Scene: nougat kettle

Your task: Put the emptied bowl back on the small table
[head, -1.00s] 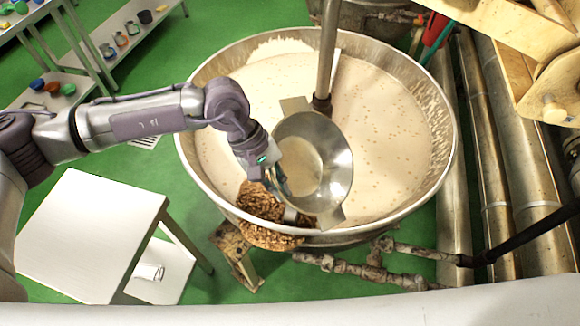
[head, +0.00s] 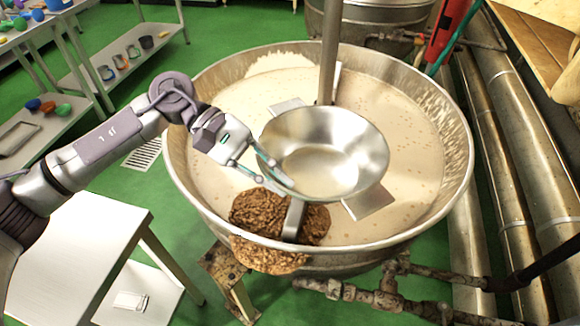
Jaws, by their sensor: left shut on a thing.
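The shiny metal bowl (head: 322,160) hangs over the large kettle (head: 462,190), with its hollow facing up and towards me. Its inside looks bare, and flat tabs stick out at its upper left and lower right. My left gripper (head: 274,176) is shut on the bowl's left rim. The small white table (head: 75,240) stands at the lower left, outside the kettle, and its visible top is bare. My right gripper is not in view.
Pale mix fills the kettle around an upright metal shaft (head: 328,65). A brown nutty heap (head: 262,212) lies over the kettle's near rim. Rusty pipes (head: 385,298) run in front at the right. Shelves with cups (head: 120,62) stand at the back left. Green floor is open between table and kettle.

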